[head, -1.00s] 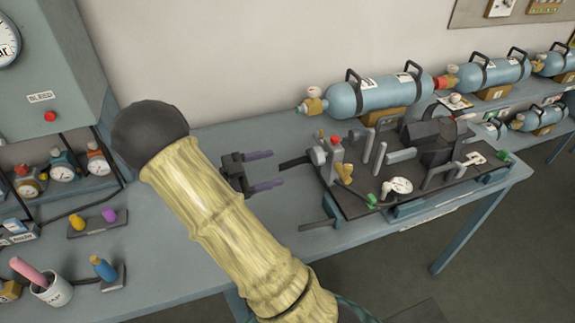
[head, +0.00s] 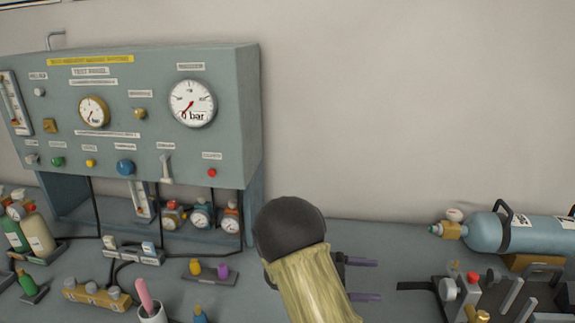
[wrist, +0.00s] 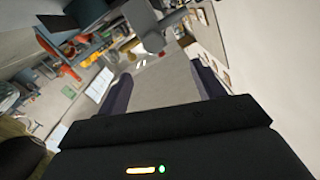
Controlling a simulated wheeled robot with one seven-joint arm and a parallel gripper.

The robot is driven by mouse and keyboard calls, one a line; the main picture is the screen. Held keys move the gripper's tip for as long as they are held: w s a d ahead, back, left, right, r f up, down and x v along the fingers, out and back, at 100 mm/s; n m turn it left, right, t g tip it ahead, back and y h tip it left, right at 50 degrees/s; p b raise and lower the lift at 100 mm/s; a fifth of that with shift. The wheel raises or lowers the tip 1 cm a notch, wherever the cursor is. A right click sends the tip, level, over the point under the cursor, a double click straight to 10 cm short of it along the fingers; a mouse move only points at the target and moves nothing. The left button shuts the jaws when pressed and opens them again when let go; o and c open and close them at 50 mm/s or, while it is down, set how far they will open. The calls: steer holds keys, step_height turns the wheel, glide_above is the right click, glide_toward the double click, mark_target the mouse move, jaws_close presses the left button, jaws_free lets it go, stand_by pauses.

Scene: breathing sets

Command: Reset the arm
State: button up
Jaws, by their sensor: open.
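My gripper (head: 364,280) shows at the lower right of centre in the head view, with its two purple fingers pointing right. My yellow-sleeved arm with its dark joint hides part of it. In the wrist view the two dark fingers (wrist: 160,85) stand wide apart with nothing between them. The gripper is open and empty, over the bench in the head view.
A grey test panel (head: 140,150) with gauges stands at the left. A blue cylinder (head: 540,235) and a dark fixture (head: 510,295) with fittings lie at the right. A white cup (head: 152,313) and small coloured parts (head: 208,269) sit on the bench (head: 270,230) front left.

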steer(key=w+a+r+n+t+y+p, duration=0.1)
steer(key=w+r+n+t+y+p, duration=0.25)
steer(key=w+n+t+y, duration=0.7)
steer(key=s+a+r+n+g+y+p, duration=0.1)
steer(key=s+a+n+y+p, duration=0.2)
steer(key=s+a+n+y, duration=0.7)
steer(key=s+d+n+g+h, duration=0.3)
steer(key=s+g, duration=0.1)
steer(key=s, duration=0.9)
steer(key=shift+p, duration=0.35)
